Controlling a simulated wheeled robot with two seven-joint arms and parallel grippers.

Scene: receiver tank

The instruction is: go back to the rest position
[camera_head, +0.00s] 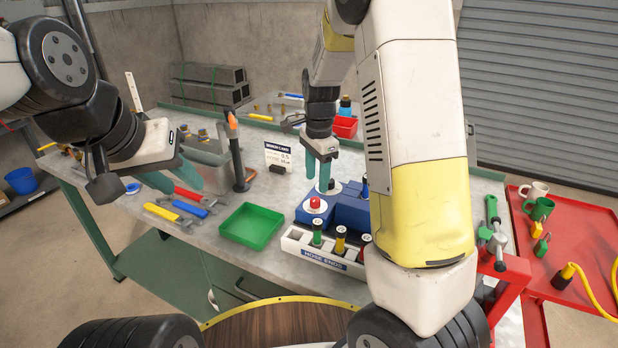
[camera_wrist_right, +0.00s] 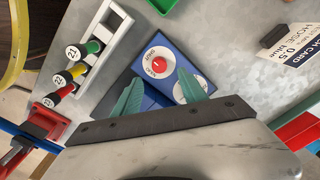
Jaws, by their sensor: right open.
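My right gripper (camera_head: 318,178) is above the back of the blue box (camera_head: 348,212) with the red button (camera_head: 315,202). In the right wrist view its two green fingers (camera_wrist_right: 162,88) are spread with nothing between them, and the box's blue panel (camera_wrist_right: 178,72) with the red button (camera_wrist_right: 158,65) lies beyond their tips. My left gripper (camera_head: 175,182) is over the left part of the bench, its teal fingers apart and empty, close to the red-handled tool (camera_head: 188,193). My right arm hides part of the bench and the box's right side.
A white rack marked HOSE ENDS (camera_head: 325,262) holds several numbered coloured plugs in front of the box. A green tray (camera_head: 250,226) lies left of it. An upright dark post with an orange top (camera_head: 236,150) stands near my left gripper. A red cart (camera_head: 572,240) is at right.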

